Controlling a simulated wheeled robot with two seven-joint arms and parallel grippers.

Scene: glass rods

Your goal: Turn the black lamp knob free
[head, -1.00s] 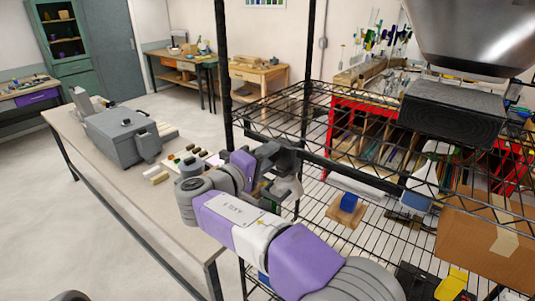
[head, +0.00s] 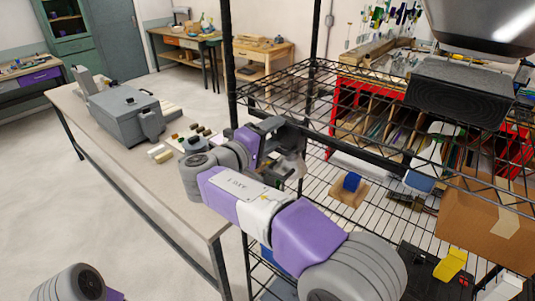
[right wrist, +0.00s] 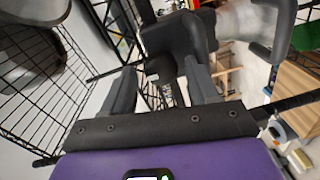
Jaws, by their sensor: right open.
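My right gripper (head: 277,150) is at the front edge of the black wire shelf, near its upright post. In the right wrist view its two dark fingers (right wrist: 160,82) are spread apart. A black block-like piece (right wrist: 178,42) with a short round stub (right wrist: 153,75) lies ahead between the fingertips. It may be the lamp's knob joint, but I cannot tell for sure, nor whether the fingers touch it. In the head view the gripper largely hides that spot. My left gripper is out of view; only part of the left arm shows at bottom left.
The wire shelf (head: 345,192) holds a cardboard box (head: 485,225) and a blue block on a wooden base (head: 350,182). A large metal hood (head: 480,25) hangs at top right. A long table (head: 115,152) with a grey machine (head: 125,110) stands at left.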

